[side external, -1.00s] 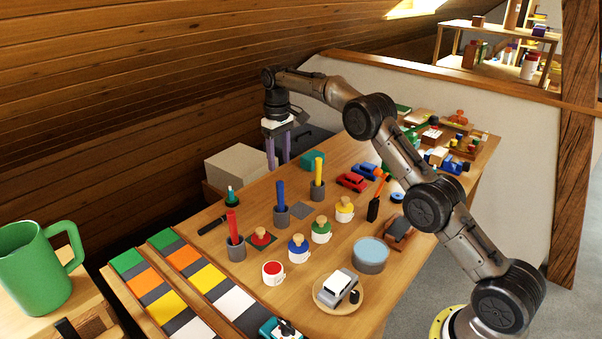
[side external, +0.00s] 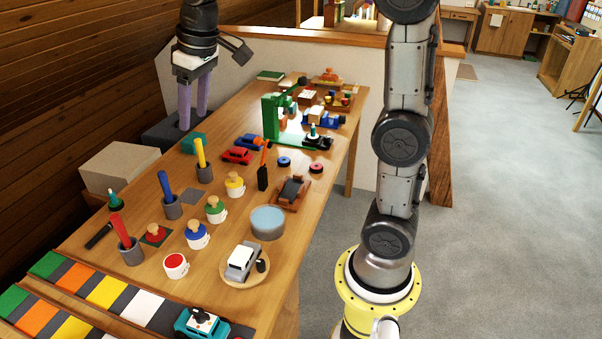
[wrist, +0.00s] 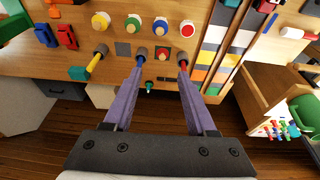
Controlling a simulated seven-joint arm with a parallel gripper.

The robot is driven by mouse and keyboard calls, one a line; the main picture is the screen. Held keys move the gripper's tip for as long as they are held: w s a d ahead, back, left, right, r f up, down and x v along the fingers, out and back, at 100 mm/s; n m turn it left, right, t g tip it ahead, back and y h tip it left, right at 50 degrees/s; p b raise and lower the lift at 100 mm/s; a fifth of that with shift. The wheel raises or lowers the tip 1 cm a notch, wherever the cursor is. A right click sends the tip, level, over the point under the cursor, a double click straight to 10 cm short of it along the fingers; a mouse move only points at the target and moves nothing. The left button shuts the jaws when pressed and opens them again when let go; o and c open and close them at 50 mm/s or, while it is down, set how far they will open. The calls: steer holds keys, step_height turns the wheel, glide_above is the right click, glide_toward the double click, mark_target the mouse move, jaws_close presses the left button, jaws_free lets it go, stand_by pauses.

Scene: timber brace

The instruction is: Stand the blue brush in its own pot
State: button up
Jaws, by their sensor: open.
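The blue brush (side external: 165,186) stands tilted in a dark grey pot (side external: 172,208) on the table, between the red brush (side external: 120,230) and the yellow brush (side external: 200,153), each in a similar grey pot. In the wrist view, the blue brush (wrist: 138,62) shows beside the left fingertip, partly hidden by it, and the red brush (wrist: 184,66) beside the right one. A white pot with a blue knobbed lid (side external: 197,236) stands nearby. My gripper (side external: 194,120) is open and empty, fingers pointing down, above the table's far left edge, apart from the brush.
An open white pot of red paint (side external: 176,265) stands near a red knobbed lid (side external: 155,234) on a dark square. Green-lidded (side external: 215,209) and yellow-lidded (side external: 235,184) pots stand right of the brushes. A teal block (side external: 193,144) lies near my gripper. A bare grey square (side external: 190,197) lies beside the blue brush's pot.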

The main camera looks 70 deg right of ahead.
steer(key=s+a+f+t, duration=0.1)
steer(key=s+f, duration=0.3)
steer(key=s, duration=0.7)
steer(key=s+a+f+t, duration=0.1)
steer(key=s+a+f, duration=0.1)
steer(key=s, duration=0.9)
steer(key=shift+f, duration=0.9)
